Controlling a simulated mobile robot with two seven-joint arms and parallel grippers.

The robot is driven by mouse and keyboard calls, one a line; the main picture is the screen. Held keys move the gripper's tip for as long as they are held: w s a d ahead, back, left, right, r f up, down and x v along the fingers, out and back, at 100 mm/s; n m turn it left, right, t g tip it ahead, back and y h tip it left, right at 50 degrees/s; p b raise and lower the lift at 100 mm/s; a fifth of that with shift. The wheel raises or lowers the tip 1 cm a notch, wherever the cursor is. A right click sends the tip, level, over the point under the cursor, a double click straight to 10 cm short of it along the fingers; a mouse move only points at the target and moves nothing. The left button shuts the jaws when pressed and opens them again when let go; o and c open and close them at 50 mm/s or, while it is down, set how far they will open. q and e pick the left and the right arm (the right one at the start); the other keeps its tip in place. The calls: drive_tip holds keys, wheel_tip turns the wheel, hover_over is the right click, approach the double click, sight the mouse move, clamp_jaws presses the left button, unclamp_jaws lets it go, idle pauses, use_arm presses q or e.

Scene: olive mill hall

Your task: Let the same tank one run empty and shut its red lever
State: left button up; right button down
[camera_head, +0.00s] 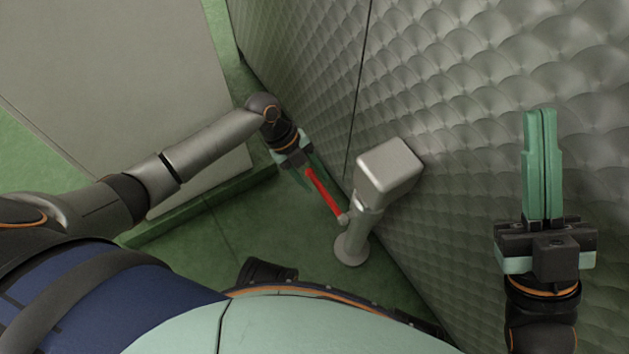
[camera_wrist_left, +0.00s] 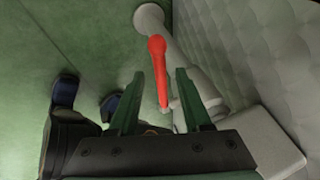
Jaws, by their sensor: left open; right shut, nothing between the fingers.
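The red lever (camera_head: 323,192) sits on a grey valve outlet (camera_head: 365,222) that comes out of the quilted steel tank wall (camera_head: 460,90). It slants up and left from its pivot. My left gripper (camera_head: 304,176) is open at the lever's upper left end. In the left wrist view the lever (camera_wrist_left: 158,62) appears between the two open fingers (camera_wrist_left: 159,76), with no clear contact. I cannot tell its exact depth between them. My right gripper (camera_head: 541,112) is shut and empty in front of the tank wall, well right of the valve. No flow shows at the outlet.
A grey box-shaped housing (camera_head: 389,168) juts from the tank just right of the lever, close to my left gripper. A large pale panel (camera_head: 110,70) stands at the left, beside a green ledge (camera_head: 195,208). Green floor (camera_head: 225,245) lies open below the lever.

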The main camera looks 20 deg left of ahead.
use_arm(q)
drive_tip(key=shift+d+f, duration=0.2)
drive_tip(key=shift+f, duration=0.15)
drive_tip(key=shift+c, duration=0.2)
clamp_jaws()
idle(1.0)
